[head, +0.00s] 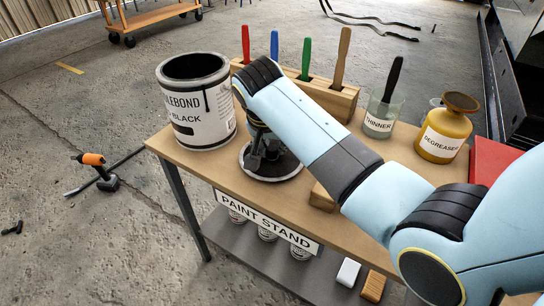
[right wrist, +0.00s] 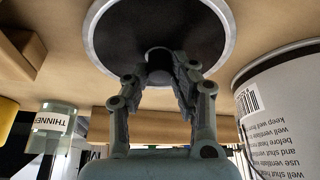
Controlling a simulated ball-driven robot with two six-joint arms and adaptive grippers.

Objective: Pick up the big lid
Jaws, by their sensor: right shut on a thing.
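The big lid (head: 280,172) is a round black disc with a silver rim, at the stand's top in front of the paint can. It fills the top of the right wrist view (right wrist: 112,36), with a dark knob (right wrist: 158,60) at its middle. My right gripper (head: 259,157) is above the lid, its two fingers (right wrist: 160,80) shut on the knob from both sides. I cannot tell whether the lid touches the wood. The open paint can (head: 203,112), white with a black inside, stands beside the lid. My left gripper is not in view.
A wooden block with colored handles (head: 318,92) stands behind my arm. A thinner jar (head: 380,118) and a yellow degreaser pot (head: 443,130) stand to the right. A small wood block (head: 321,196) lies near the front edge. Small cans (head: 268,234) sit on the lower shelf.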

